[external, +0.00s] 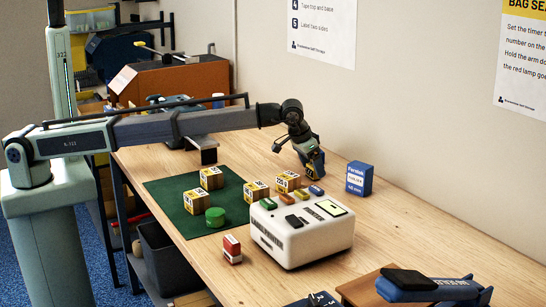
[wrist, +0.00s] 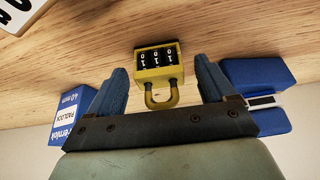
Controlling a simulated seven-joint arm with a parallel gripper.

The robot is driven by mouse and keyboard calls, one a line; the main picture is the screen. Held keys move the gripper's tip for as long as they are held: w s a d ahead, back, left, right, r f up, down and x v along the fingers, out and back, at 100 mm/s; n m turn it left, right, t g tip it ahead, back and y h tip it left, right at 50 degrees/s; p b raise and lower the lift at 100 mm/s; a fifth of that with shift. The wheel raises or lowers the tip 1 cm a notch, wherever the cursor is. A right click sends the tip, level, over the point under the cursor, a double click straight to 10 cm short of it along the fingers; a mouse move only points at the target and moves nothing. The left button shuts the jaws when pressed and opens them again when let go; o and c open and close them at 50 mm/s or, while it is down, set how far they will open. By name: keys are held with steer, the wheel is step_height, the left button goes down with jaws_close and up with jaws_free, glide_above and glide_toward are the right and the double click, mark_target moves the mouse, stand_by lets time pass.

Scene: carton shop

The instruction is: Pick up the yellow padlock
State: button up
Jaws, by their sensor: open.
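The yellow padlock (wrist: 158,60), with black number dials and a yellow shackle, shows in the wrist view on the wood bench (wrist: 75,75). Its shackle points toward my gripper (wrist: 160,72). My gripper is open, with one blue finger on each side of the padlock and a visible gap to both. In the external view my gripper (external: 308,158) is low at the far part of the bench, near the wall. A yellow patch shows there beside the fingers; the padlock is partly hidden.
A blue padlock carton (external: 360,179) stands to the right of my gripper, and another blue object (wrist: 255,95) is close on the other side. A white machine (external: 300,238), small cartons (external: 287,181) and a green mat (external: 165,188) are nearer. The right bench is partly clear.

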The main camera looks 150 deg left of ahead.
steer(key=shift+a+f, duration=0.2)
steer(key=shift+f, duration=0.4)
steer(key=c, duration=1.3)
steer(key=shift+r, duration=0.1)
